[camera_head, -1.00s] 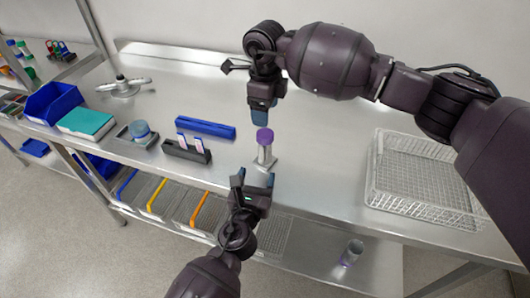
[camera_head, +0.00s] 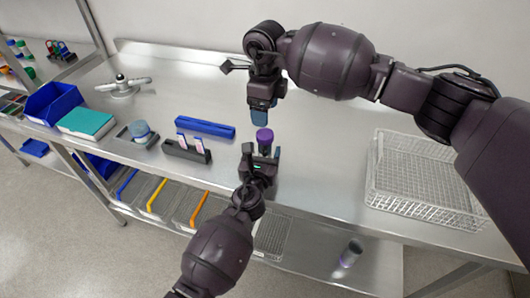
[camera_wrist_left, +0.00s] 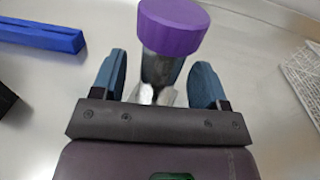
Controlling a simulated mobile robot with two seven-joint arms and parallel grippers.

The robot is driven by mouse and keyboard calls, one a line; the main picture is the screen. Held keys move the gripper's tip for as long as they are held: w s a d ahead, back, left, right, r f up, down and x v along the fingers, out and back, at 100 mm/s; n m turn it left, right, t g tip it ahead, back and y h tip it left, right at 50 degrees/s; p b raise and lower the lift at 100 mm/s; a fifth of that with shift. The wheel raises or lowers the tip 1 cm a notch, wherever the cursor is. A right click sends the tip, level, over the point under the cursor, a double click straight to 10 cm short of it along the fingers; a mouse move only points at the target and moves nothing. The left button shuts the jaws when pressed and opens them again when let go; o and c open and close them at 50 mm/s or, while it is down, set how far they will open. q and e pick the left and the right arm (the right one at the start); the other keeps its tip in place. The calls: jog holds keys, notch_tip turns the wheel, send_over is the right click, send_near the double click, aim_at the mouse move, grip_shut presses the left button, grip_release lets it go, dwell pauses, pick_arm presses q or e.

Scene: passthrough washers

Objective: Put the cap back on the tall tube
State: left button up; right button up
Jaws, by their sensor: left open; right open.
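A purple cap (camera_head: 264,136) sits at the top of the tall tube, near the bench's front edge. In the left wrist view the cap (camera_wrist_left: 173,25) covers the top of the tube (camera_wrist_left: 160,75); I cannot tell how firmly it is seated. The tube looks upright, its lower part hidden by my left gripper in the head view. My left gripper (camera_head: 262,153) is open, its fingers on either side of the tube below the cap, with gaps visible in the wrist view. My right gripper (camera_head: 263,112) is open and empty, pointing down just behind and above the cap.
A dark rack (camera_head: 187,151) with slides and a blue bar (camera_head: 205,128) lie left of the tube. A wire basket (camera_head: 425,180) stands at right. A clear container with purple (camera_head: 351,253) is on the lower shelf. Bench between tube and basket is clear.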

pick_arm(q)
jog(key=shift+x, duration=0.8)
jog(key=shift+c, duration=0.5)
grip_shut()
pick_arm(e)
jog(key=shift+w+d+r, duration=0.1)
jog(key=shift+w+r, duration=0.2)
jog(key=shift+r, duration=0.3)
jog(key=shift+w+d+r+n, duration=0.1)
jog(key=shift+d+n, duration=0.05)
jog(key=shift+n, duration=0.15)
jog(key=n, duration=0.4)
jog(key=shift+d+f+h, duration=0.1)
jog(key=shift+f+h, duration=0.1)
jog(key=shift+h, duration=0.1)
jog(key=n, duration=0.3)
jog(key=shift+s+f, duration=0.2)
jog(key=n, duration=0.2)
jog(key=shift+s+f+n, duration=0.15)
jog(key=shift+f+n, duration=0.15)
jog(key=shift+a+n, duration=0.2)
jog(key=shift+n, duration=0.65)
jog(key=shift+a+n, duration=0.15)
jog(key=shift+n, duration=0.7)
